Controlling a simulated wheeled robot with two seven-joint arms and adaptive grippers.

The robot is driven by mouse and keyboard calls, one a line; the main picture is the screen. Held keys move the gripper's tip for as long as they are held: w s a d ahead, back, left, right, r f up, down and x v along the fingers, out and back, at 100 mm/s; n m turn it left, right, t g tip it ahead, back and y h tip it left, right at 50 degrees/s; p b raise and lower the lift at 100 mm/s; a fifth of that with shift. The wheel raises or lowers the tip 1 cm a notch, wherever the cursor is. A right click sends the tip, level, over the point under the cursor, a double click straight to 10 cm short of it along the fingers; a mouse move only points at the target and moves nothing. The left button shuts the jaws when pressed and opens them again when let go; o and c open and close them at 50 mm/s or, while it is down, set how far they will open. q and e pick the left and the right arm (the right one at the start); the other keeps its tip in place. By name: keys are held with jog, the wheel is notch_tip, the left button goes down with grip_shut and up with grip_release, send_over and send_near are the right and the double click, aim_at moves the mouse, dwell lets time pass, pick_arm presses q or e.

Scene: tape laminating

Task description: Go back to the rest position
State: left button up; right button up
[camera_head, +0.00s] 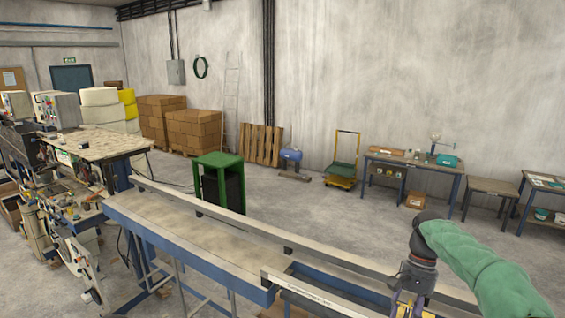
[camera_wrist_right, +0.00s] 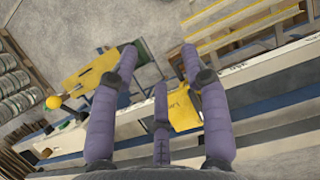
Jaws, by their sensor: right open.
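My right arm comes in from the right in a green sleeve. Its dark wrist and gripper (camera_head: 408,300) are low at the right in the head view, over the near end of the long blue and grey conveyor table (camera_head: 160,225), with the fingertips cut off by the bottom edge. In the right wrist view, the purple fingers of the right gripper (camera_wrist_right: 160,62) are spread apart with nothing held between them. A yellow object (camera_wrist_right: 184,112) lies beyond and beside the middle finger; I cannot tell what it is. My left gripper is not in view.
A machine with a worktop (camera_head: 95,145) stands at the left. A green stool-like stand (camera_head: 218,160) is behind the conveyor. Cardboard stacks (camera_head: 195,130), a yellow cart (camera_head: 343,165) and a workbench (camera_head: 410,162) line the back wall. Open floor lies between.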

jog(key=a+f+n+t+y, duration=0.1)
jog(key=a+f, duration=0.4)
jog(key=f, duration=0.9)
jog(key=a+f+n+t, duration=0.1)
jog(key=a+f, duration=0.4)
jog(key=f, duration=0.9)
jog(key=s+a+f+n+t, duration=0.1)
jog(key=s+a+f, duration=0.5)
jog(key=s, duration=0.4)
jog(key=s+a+f+n+t, duration=0.1)
jog(key=s+a+f, duration=0.3)
jog(key=s+f, duration=0.55)
pick_arm(q)
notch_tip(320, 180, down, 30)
jog(key=b, duration=2.9)
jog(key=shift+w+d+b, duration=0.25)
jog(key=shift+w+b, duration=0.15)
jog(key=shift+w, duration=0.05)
pick_arm(e)
notch_tip(320, 180, down, 28)
jog(key=s, duration=0.1)
jog(key=shift+d+f+y, duration=0.15)
jog(key=shift+f+y, duration=0.1)
jog(key=shift+y, duration=0.05)
